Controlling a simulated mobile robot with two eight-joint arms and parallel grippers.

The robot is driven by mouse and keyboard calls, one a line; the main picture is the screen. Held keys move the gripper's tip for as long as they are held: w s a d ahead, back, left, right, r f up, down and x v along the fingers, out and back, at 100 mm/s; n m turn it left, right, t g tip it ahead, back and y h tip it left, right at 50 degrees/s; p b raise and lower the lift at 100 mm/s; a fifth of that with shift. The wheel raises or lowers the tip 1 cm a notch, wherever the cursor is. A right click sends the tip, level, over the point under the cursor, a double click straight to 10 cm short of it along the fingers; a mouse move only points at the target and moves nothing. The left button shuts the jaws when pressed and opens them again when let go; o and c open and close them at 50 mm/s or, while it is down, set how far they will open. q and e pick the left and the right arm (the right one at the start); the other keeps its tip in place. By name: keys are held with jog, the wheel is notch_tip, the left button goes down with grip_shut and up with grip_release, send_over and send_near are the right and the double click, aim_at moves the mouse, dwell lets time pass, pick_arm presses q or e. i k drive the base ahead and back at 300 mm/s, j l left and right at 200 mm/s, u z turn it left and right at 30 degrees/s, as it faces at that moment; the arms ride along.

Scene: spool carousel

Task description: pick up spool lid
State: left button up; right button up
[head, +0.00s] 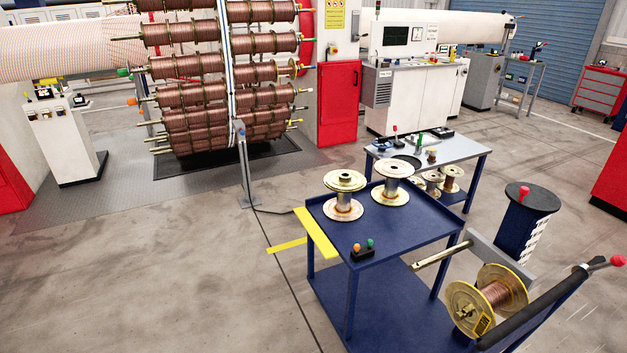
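No part is plainly marked as the spool lid, so I cannot tell which one it is. A dark round lid with a red knob (532,197) sits on top of a dark blue cylinder (518,232) at the right. Two upright spools with pale flanges stand on the blue cart: the left spool (343,205) and the right spool (392,190). A flat black disc (408,161) lies on the grey table behind them. Neither of my grippers is in view.
The blue cart (408,234) has a bare front top, apart from a small button box (362,250). A copper spool (495,292) sits at its right end by a black bar (535,305). The grey table (458,150) stands behind. The floor at left is open.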

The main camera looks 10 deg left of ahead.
aim_at(341, 179)
jog(key=i+j+z, duration=0.45)
jog(key=i+j, duration=0.55)
jog(key=i, duration=0.4)
jog(key=i+j+z, duration=0.4)
jog(key=i+j, duration=0.85)
jog(key=j, duration=0.25)
